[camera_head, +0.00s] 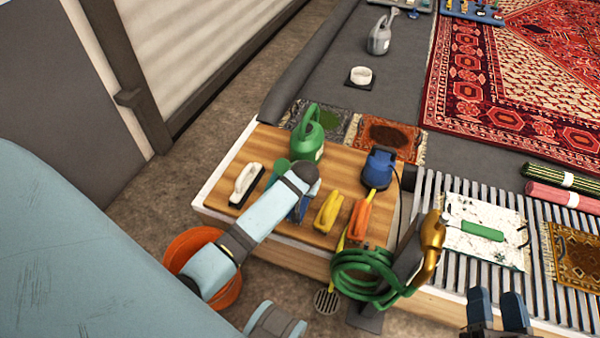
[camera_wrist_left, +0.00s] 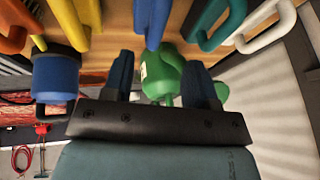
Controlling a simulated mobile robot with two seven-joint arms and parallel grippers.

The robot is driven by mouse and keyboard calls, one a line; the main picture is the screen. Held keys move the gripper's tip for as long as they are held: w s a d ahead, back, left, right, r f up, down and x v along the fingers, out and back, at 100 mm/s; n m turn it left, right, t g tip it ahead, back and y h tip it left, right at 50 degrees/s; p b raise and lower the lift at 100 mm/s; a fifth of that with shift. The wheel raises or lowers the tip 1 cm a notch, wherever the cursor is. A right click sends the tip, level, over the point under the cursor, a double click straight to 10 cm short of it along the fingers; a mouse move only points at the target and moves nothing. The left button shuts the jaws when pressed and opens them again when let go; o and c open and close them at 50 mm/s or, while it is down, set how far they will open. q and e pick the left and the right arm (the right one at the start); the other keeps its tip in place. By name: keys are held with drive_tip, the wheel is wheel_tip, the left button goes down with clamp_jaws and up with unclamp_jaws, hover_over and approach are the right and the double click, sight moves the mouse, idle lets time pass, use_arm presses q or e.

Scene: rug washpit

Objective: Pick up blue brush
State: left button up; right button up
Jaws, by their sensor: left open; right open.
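The blue brush (camera_head: 300,212) lies on the wooden tabletop between the teal brush (camera_head: 277,170) and the yellow brush (camera_head: 328,212). My left arm covers most of it in the head view. In the left wrist view the blue brush handle (camera_wrist_left: 152,22) shows at the top, lined up between the fingers. My left gripper (camera_wrist_left: 160,66) is open and empty, and apart from the handle in that view. Its fingers are hidden in the head view. My right gripper (camera_head: 499,297) is open and empty at the lower right, by the slatted rack.
A white-handled brush (camera_head: 246,185), a green watering can (camera_head: 307,135), an orange brush (camera_head: 359,219) and a blue device (camera_head: 379,168) share the tabletop (camera_head: 345,177). A coiled green hose (camera_head: 365,280) hangs at its front. An orange bucket (camera_head: 189,248) stands below left.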

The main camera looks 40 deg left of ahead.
sight(305, 201)
use_arm(q)
drive_tip(key=b+x, duration=0.1)
drive_tip(key=x, duration=0.3)
drive_tip(key=shift+f, duration=0.15)
drive_tip(key=b+x, duration=0.1)
drive_tip(key=x, duration=0.1)
drive_tip(key=b+x, duration=0.2)
drive_tip(key=shift+d+f, duration=0.15)
drive_tip(key=shift+f, duration=0.2)
drive_tip(key=shift+w+f, duration=0.1)
drive_tip(key=shift+f, duration=0.1)
use_arm(e)
drive_tip(key=shift+a+f+n+g+y, duration=0.3)
drive_tip(key=shift+a+f+y, duration=0.4)
drive_tip(key=shift+f, duration=0.2)
use_arm(q)
drive_tip(key=shift+c, duration=0.3)
drive_tip(key=shift+r, duration=0.1)
clamp_jaws()
